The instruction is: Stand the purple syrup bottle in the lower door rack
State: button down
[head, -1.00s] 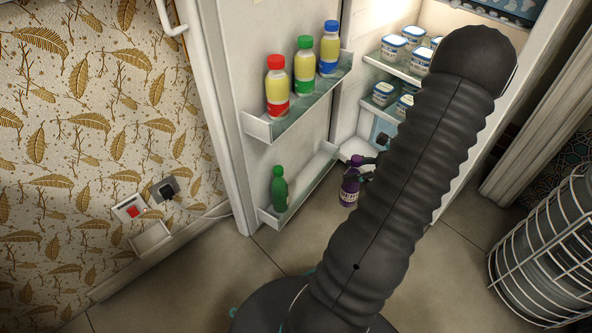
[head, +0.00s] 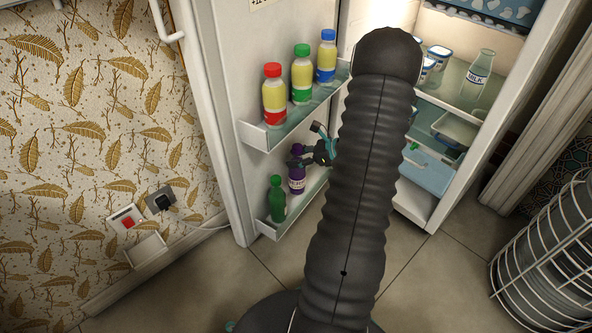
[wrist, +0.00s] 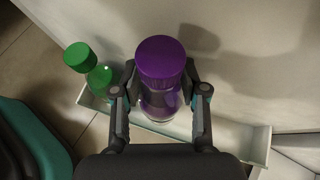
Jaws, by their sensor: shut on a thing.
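The purple syrup bottle (head: 297,172) is upright at the lower door rack (head: 313,190), just right of the green bottle (head: 277,200). My gripper (head: 303,156) is shut on it near its top. In the wrist view the purple cap (wrist: 161,62) shows between my two fingers (wrist: 160,95), over the rack (wrist: 232,136). The green bottle (wrist: 88,66) stands to its left, apart from it. The bottle's base is hidden, so I cannot tell whether it touches the rack floor.
The upper door rack (head: 300,117) holds bottles with red, green and blue caps, close above my gripper. The lower rack has free room right of the purple bottle. A milk bottle (head: 480,75) stands on a fridge shelf. A wire basket (head: 545,250) is at right.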

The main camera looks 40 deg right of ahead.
notch_tip(320, 180, down, 5)
jog(key=shift+w+b, duration=0.15)
jog(key=shift+b, duration=0.3)
jog(key=c, duration=0.6)
grip_release()
jog(key=shift+f, duration=0.1)
jog(key=p+v, duration=0.1)
jog(key=v, duration=1.1)
jog(key=shift+p, duration=0.3)
